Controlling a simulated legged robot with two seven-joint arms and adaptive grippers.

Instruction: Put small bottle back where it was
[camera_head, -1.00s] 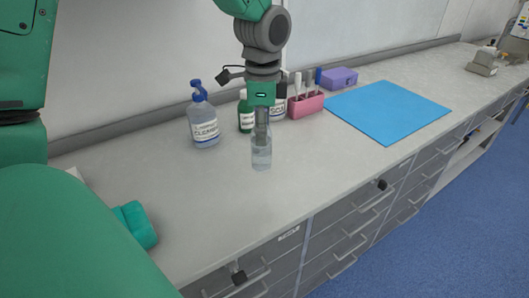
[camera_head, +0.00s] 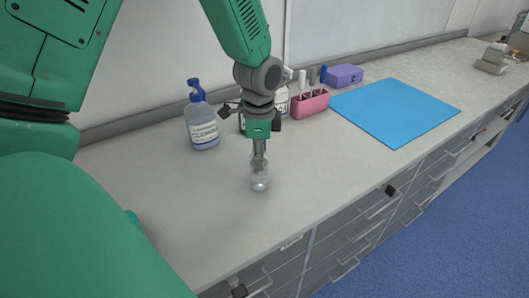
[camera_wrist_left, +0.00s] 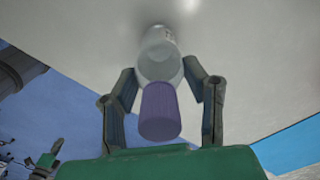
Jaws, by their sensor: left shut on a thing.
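The small bottle (camera_head: 260,181) is clear glass and upright in the head view, over the front half of the grey counter. My left gripper (camera_head: 259,160) comes down from above and is shut on its upper part. In the left wrist view the bottle's clear body (camera_wrist_left: 159,55) and purple cap (camera_wrist_left: 160,112) show between the fingers of my left gripper (camera_wrist_left: 161,80). I cannot tell whether its base touches the counter. My right gripper is not in view.
A blue-topped cleaner bottle (camera_head: 202,122) stands behind, left of my arm. Partly hidden bottles stand behind my wrist. A pink holder (camera_head: 310,106), a purple box (camera_head: 344,75) and a blue mat (camera_head: 396,110) lie to the right. The counter (camera_head: 190,190) around the small bottle is clear.

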